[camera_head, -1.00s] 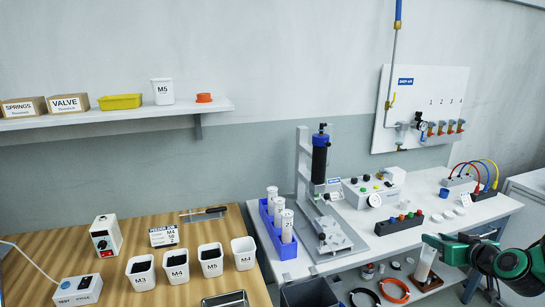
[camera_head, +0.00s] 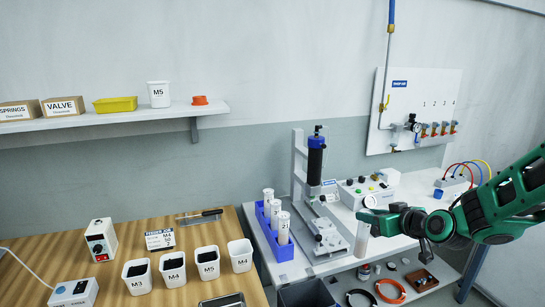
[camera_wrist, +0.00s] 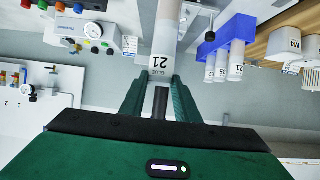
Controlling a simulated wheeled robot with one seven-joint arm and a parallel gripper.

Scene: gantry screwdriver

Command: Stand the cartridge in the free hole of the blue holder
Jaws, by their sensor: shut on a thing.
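My gripper (camera_head: 374,212) is shut on a pale cartridge (camera_head: 362,240) and holds it roughly upright in the air, to the right of the press stand. In the wrist view the cartridge (camera_wrist: 163,62) sits between the fingertips (camera_wrist: 158,90) with "GLUE 21" on its label. The blue holder (camera_head: 285,253) stands at the left end of the white bench, left of my gripper and apart from it. Several white cartridges stand in it; the free hole is not clearly visible. The holder (camera_wrist: 229,32) also shows in the wrist view, upside down.
A press stand (camera_head: 299,170) with a dark blue cylinder (camera_head: 316,158) stands between holder and gripper. A control box (camera_head: 350,196) with a gauge is behind my gripper. The wooden table (camera_head: 215,236) with white bins (camera_head: 240,256) lies left of the holder.

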